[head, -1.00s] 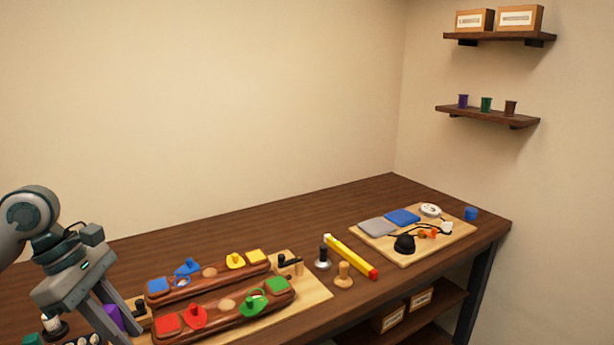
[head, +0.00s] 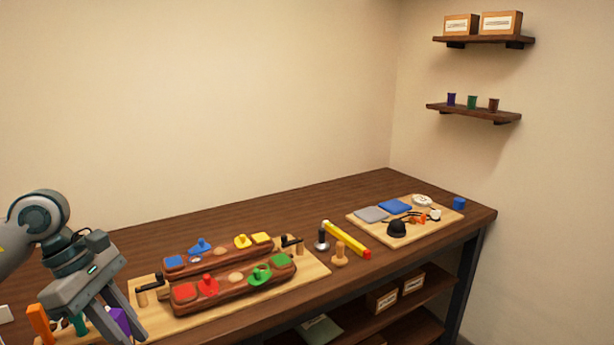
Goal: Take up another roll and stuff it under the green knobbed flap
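The green knobbed flap (head: 260,274) is on the right part of the front dark-red wooden piece (head: 228,289), beside a green pad (head: 281,261). My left gripper (head: 116,334) is at the lower left, left of this piece and clear of the flap, with its fingers pointing down. A purple thing (head: 118,320) shows between or behind its fingers, and I cannot tell whether it is gripped. No roll can be told apart for certain. My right gripper is not in view.
A red knobbed flap (head: 208,286) sits on the same piece. A similar piece behind it has blue (head: 200,246) and yellow (head: 242,241) flaps. A loaded light board (head: 446,222) is farther right. The back of the bench is bare.

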